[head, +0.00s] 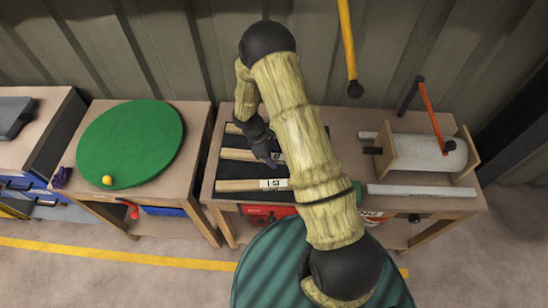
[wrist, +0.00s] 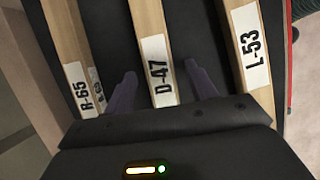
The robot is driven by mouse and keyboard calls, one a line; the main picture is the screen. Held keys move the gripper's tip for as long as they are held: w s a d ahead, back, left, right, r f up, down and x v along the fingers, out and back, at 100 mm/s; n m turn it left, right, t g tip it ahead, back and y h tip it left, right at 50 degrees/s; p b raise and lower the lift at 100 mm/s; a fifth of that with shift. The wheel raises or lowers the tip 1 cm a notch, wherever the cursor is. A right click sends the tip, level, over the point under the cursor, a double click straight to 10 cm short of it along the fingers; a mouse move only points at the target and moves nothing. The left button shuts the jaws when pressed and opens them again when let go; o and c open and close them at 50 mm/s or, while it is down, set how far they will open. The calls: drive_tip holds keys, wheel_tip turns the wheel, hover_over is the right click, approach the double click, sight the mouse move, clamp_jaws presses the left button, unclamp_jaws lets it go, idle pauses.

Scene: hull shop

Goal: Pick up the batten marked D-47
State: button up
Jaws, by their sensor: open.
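The batten marked D-47 (wrist: 150,30) is a pale wooden strip with a white label, in the middle of the wrist view. My gripper (wrist: 160,72) is open, with one dark finger on each side of this batten near its label. I cannot tell how far down the fingers reach; no contact shows. In the head view my gripper (head: 274,161) is over the middle batten (head: 236,154), whose label is hidden there.
Batten R-65 (wrist: 67,30) lies left and batten L-53 (wrist: 243,15) right, each close to a finger. All rest on a dark surface on a wooden bench (head: 345,125).

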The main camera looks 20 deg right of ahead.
sight(273, 156)
drive_tip(key=c, duration=1.2)
drive_tip(key=shift+o, duration=0.2)
drive_tip(key=shift+r, duration=0.15)
wheel_tip(273, 156, up, 10)
